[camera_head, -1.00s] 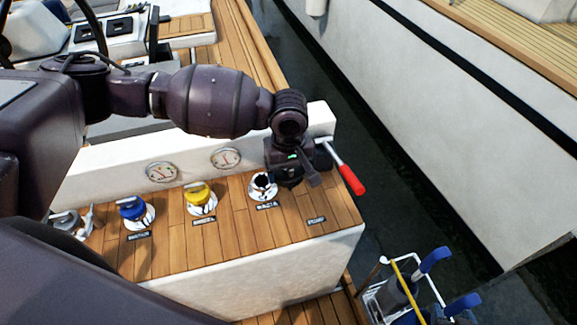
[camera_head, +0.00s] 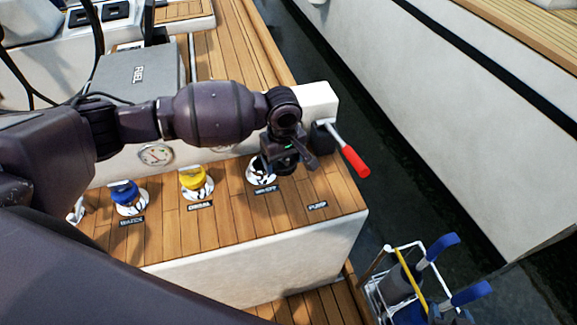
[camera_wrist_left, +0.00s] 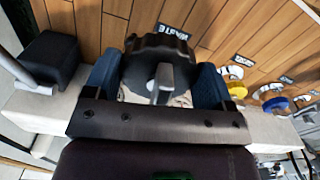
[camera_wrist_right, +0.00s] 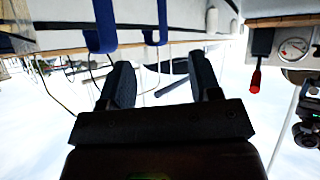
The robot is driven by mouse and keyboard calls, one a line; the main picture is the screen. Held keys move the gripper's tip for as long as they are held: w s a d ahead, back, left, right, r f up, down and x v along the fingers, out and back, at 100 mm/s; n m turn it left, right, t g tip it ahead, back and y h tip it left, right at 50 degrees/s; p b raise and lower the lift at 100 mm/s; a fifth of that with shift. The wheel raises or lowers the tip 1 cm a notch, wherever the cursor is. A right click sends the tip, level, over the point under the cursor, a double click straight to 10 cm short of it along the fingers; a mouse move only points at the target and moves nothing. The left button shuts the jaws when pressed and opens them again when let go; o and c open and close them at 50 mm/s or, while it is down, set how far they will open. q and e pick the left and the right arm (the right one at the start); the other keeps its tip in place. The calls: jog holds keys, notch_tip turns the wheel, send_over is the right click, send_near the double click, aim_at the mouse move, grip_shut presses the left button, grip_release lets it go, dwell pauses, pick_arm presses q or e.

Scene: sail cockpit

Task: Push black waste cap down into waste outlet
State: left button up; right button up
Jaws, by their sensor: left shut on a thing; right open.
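My left gripper (camera_head: 280,163) is at the waste outlet (camera_head: 259,178), beside the label reading WASTE, and partly hides its pale ring. In the left wrist view the black waste cap (camera_wrist_left: 150,48), with a grey raised grip, sits between the two fingers, which are shut on it. A pale surface shows below the cap, but I cannot tell whether the cap touches the outlet or is tilted. My right gripper (camera_wrist_right: 160,85) is open and empty in the right wrist view, away from the deck fittings.
Yellow (camera_head: 194,180) and blue (camera_head: 126,193) caps stand in a row to the left. A lever with a red handle (camera_head: 355,161) is close right of my left gripper. A white wire caddy (camera_head: 378,285) with blue-handled things is at the lower right.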

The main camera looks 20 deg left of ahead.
pick_arm(q)
jog(key=w+a+f+b, duration=0.1)
jog(key=w+a+f, duration=0.1)
jog(key=a, duration=0.1)
jog(key=w+a+f+m+b, duration=0.1)
jog(key=a+f+b, duration=0.1)
jog(key=a+f, duration=0.1)
jog(key=w+a+f+m+b, duration=0.1)
jog(key=w+a+f, duration=0.1)
jog(key=a, duration=0.1)
jog(key=shift+w+a+f+b, duration=0.2)
jog(key=shift+w+b, duration=0.15)
jog(key=shift+f, duration=0.35)
jog(key=shift+f+b, duration=0.3)
jog(key=shift+b, duration=0.2)
jog(key=shift+w+f, duration=0.1)
jog(key=shift+f, duration=0.1)
jog(key=shift+r, duration=0.1)
pick_arm(e)
notch_tip(320, 180, down, 6)
jog(key=shift+w+a, duration=0.25)
jog(key=shift+s+f, duration=0.1)
jog(key=shift+f, duration=0.05)
